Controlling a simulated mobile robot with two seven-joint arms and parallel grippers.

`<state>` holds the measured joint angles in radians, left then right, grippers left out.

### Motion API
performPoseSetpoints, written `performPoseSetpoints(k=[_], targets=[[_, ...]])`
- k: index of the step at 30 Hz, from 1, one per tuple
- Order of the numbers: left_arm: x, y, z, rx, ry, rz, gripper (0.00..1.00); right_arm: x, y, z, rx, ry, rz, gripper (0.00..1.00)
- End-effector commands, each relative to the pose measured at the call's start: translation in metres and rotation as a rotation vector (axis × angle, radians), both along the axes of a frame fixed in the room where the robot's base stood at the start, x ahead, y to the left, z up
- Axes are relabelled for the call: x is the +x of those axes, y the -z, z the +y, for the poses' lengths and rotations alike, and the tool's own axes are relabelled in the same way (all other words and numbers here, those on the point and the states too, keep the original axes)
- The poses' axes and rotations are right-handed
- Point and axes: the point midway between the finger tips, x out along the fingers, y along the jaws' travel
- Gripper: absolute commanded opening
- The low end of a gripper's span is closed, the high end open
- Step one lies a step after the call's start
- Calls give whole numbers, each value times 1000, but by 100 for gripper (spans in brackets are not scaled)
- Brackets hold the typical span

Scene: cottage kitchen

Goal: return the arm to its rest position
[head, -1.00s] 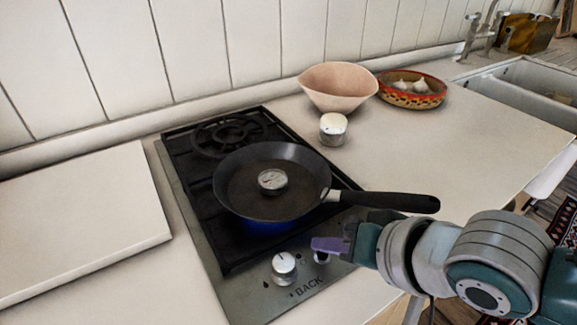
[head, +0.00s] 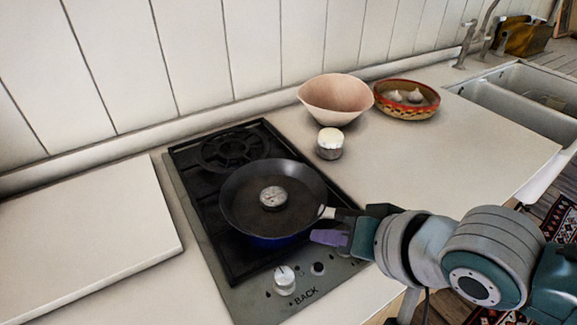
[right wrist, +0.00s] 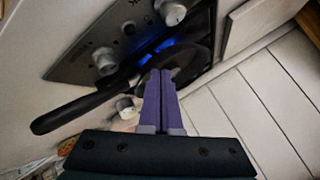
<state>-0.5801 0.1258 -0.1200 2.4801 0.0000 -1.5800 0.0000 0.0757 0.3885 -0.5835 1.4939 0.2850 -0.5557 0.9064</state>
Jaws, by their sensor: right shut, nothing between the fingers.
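My right gripper (head: 330,238) is at the front right of the hob in the head view, with its purple fingers together and nothing between them. It also shows in the right wrist view (right wrist: 160,78), with the two fingers side by side. Its arm comes in from the right and hides most of the handle of the black frying pan (head: 245,212). The black handle (right wrist: 75,110) shows in the right wrist view, left of the fingers. I cannot tell whether the fingers touch the pan. My left gripper is in neither view.
The pan stands on the gas hob (head: 185,165) with a round gauge (head: 273,197) in it; blue flame (right wrist: 145,60) shows beneath. A knob (head: 285,280) is in front. A lidded pot (head: 330,144), pink bowl (head: 335,97) and garlic basket (head: 407,112) stand behind. A white board (head: 80,235) lies left.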

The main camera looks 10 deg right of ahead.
Motion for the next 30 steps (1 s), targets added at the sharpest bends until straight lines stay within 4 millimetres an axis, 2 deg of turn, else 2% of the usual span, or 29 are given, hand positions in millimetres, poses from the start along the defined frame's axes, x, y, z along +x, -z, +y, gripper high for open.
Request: performPoseSetpoints(k=[21, 23, 26, 30], targets=[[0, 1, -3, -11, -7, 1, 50, -3, 1, 1, -6, -6, 4, 0], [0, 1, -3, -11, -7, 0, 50, -10, 0, 5, -22, -26, 11, 0], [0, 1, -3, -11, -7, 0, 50, -34, -7, 13, -88, -90, 33, 0], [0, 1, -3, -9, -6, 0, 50, -82, -25, 5, -244, -205, 90, 0]])
